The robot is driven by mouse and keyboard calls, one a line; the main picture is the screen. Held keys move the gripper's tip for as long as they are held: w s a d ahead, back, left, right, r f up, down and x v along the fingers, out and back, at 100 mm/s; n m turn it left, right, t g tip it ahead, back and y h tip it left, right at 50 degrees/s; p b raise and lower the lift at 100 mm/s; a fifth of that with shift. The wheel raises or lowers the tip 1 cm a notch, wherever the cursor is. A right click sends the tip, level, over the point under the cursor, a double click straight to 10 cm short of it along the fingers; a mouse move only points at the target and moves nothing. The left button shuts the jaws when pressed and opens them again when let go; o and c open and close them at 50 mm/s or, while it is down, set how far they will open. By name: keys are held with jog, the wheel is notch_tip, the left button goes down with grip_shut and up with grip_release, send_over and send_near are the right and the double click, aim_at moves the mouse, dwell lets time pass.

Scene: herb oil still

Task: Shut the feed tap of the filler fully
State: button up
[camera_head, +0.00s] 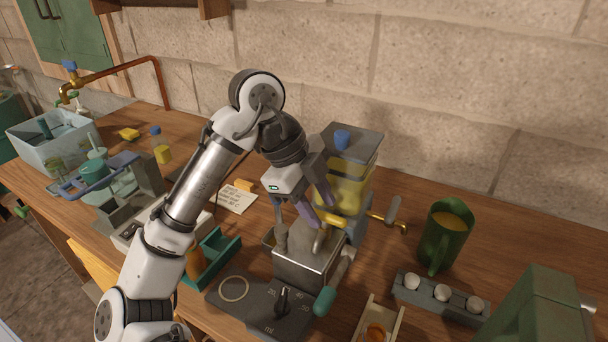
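The filler has a clear hopper of yellow oil (350,185) with a grey lid and blue knob. In front of it is a metal body (302,268) with a teal-ended lever (325,300). A yellow tap handle (333,219), apparently the feed tap, sits between hopper and body, turned roughly sideways. My gripper (318,207) points down at it with its purple fingers apart. The fingertips are close to the handle's left end; I cannot tell whether they touch it. Nothing shows between the fingers. The tap's valve is partly hidden.
A brass tap with a grey handle (393,210) juts out right of the hopper. A green mug (443,240) and a grey rack with white balls (440,298) stand further right. A dial plate (262,305) lies in front, and a teal tray (212,255) left.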

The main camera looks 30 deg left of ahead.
jog(key=v, duration=1.3)
jog(key=shift+b, duration=0.3)
dwell(0.6)
